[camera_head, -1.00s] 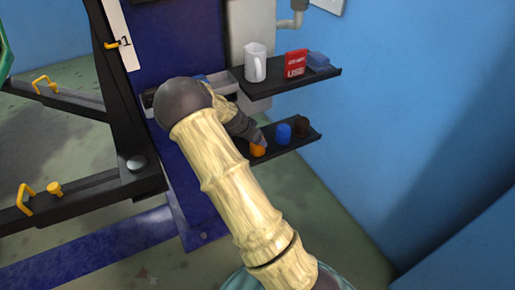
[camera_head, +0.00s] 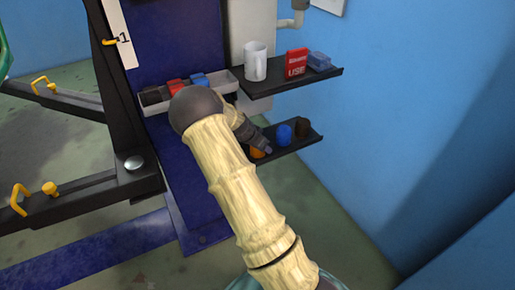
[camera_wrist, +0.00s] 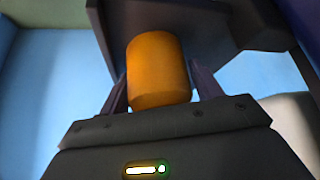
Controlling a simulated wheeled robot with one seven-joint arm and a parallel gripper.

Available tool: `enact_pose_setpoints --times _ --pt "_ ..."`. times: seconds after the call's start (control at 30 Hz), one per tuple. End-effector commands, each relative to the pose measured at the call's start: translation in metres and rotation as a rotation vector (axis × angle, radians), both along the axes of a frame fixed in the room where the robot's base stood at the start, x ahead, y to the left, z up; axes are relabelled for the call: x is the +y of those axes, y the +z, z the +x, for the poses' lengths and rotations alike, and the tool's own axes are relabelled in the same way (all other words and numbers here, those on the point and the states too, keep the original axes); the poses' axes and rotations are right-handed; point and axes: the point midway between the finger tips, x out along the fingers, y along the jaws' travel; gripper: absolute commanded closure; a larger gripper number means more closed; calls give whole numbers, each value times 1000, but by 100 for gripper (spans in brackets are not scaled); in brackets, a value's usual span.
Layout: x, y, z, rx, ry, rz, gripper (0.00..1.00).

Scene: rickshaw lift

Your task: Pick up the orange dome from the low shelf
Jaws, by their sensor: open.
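The orange dome (camera_head: 257,153) sits on the low shelf (camera_head: 300,143), at its left end, partly hidden behind my gripper in the head view. In the wrist view the orange dome (camera_wrist: 158,70) stands between the two fingers of my gripper (camera_wrist: 160,92), which are apart, one on each side of it. The fingers are open. I cannot tell whether either finger touches the dome. In the head view my gripper (camera_head: 264,148) reaches down to the dome from the upper left.
A blue dome (camera_head: 284,134) and a dark brown dome (camera_head: 302,127) stand right of the orange one. The upper shelf (camera_head: 285,82) above holds a white mug (camera_head: 255,62), a red box (camera_head: 296,62) and a blue item (camera_head: 319,61). A blue wall (camera_head: 400,110) is at right.

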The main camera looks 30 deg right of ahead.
Motion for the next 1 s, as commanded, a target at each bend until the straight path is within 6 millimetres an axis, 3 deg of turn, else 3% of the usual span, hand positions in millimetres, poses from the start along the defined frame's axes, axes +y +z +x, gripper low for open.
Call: enact_pose_setpoints --times 0.33,0.5,0.53,0.83,1.0 --pt "0 1 0 1 -1 0 36" --pt "0 1 0 0 1 0 67" --pt "0 1 0 0 1 0 69" --pt "0 3 0 0 0 0 69" --pt "0 19 0 -1 1 -1 69"
